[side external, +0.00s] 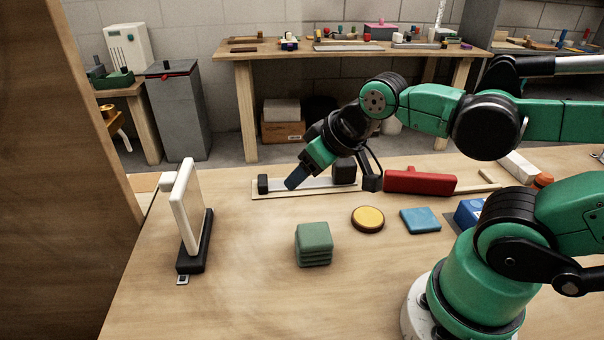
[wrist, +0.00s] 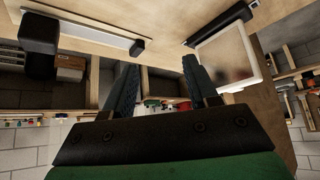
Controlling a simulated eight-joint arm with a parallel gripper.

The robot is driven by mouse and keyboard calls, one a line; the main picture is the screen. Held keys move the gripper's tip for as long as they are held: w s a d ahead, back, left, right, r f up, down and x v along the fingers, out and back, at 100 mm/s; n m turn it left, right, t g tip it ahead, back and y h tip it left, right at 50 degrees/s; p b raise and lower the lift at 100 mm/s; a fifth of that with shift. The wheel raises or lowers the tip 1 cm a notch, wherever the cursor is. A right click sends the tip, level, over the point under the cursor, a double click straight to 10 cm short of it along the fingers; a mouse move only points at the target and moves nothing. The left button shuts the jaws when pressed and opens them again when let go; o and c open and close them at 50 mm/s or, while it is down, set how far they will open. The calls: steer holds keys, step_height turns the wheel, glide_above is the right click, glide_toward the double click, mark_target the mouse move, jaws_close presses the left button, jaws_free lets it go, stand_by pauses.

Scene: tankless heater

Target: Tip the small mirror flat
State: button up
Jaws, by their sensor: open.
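The small mirror (side external: 187,205) stands upright in a pale frame on a black base (side external: 196,252) at the left of the bench. In the wrist view the mirror (wrist: 224,58) is at the upper right, showing a greyish face inside its white frame. My gripper (side external: 294,183) is right of the mirror and apart from it, pointing down and left above the bench. In the wrist view my gripper (wrist: 160,68) has its two dark fingers spread, with nothing between them.
A long board with a pale strip and black end blocks (side external: 262,192) lies behind my gripper. The bench between mirror and green blocks is clear.

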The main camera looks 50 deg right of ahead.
steer(key=shift+o, duration=1.4)
step_height(320, 180, up, 6)
steer(key=n+g, duration=0.7)
steer(key=n, duration=0.2)
glide_above(166, 176)
steer(key=shift+s+d+f, duration=0.1)
steer(key=shift+d+f, duration=0.05)
steer(key=shift+d, duration=0.1)
steer(key=shift+a+f, duration=0.3)
steer(key=shift+f, duration=2.8)
